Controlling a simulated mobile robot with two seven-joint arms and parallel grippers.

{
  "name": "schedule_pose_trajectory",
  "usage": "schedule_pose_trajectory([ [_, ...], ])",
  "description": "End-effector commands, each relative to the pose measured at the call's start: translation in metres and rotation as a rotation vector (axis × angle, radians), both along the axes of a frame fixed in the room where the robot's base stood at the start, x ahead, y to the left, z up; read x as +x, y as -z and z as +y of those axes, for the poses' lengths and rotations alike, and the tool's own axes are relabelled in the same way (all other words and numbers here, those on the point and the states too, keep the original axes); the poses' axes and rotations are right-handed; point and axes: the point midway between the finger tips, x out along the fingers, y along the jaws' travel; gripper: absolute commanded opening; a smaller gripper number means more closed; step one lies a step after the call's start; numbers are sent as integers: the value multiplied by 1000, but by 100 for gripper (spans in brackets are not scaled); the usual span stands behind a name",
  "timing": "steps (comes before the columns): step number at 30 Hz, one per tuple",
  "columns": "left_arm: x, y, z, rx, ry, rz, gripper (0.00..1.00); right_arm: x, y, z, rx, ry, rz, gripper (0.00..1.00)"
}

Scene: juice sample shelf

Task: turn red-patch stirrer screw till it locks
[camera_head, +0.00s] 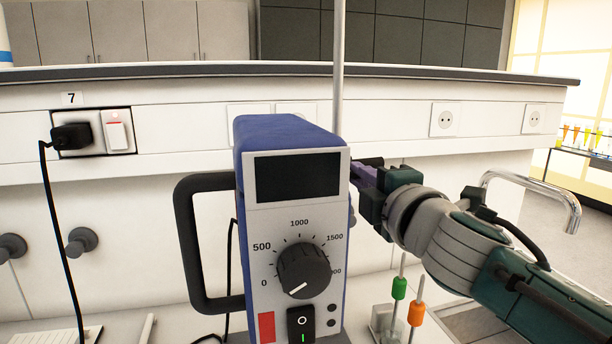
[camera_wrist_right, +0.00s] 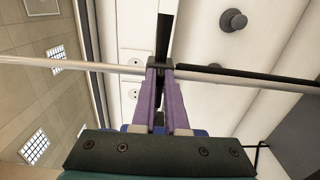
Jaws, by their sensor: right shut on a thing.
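The stirrer (camera_head: 295,200) is a blue box with a grey front, a dark display, a black dial and a red patch (camera_head: 267,327) at its lower left. My right gripper (camera_head: 365,175) reaches in from the right behind the stirrer's upper right edge, its tips mostly hidden there. In the right wrist view my purple fingers (camera_wrist_right: 160,72) are shut on a small dark piece, the screw (camera_wrist_right: 160,62), beside the metal rod (camera_wrist_right: 100,67). The fingers cover most of the screw, and I cannot tell how tight it is. My left gripper is not in view.
The upright rod (camera_head: 338,70) rises behind the stirrer. A black handle (camera_head: 185,245) sticks out on its left. A green-collared rod (camera_head: 399,288) and an orange-collared one (camera_head: 416,314) stand at the lower right. A plug with a black cable (camera_head: 72,136) sits in the wall panel.

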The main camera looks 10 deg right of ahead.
Motion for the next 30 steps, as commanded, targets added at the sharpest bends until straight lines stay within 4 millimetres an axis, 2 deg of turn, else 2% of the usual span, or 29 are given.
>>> schedule_pose_trajectory([
  [1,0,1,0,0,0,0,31,-1,4,6,12,-14,5,0],
  [17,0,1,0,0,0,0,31,-1,1,7,39,-15,2,0],
  [18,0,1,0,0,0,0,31,-1,1,7,39,-15,1,13],
  [24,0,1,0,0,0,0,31,-1,0,6,37,-13,-1,36],
  [27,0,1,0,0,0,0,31,0,0,4,36,-9,-1,45],
  [30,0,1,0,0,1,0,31,0,0,3,35,-7,-1,45],
])
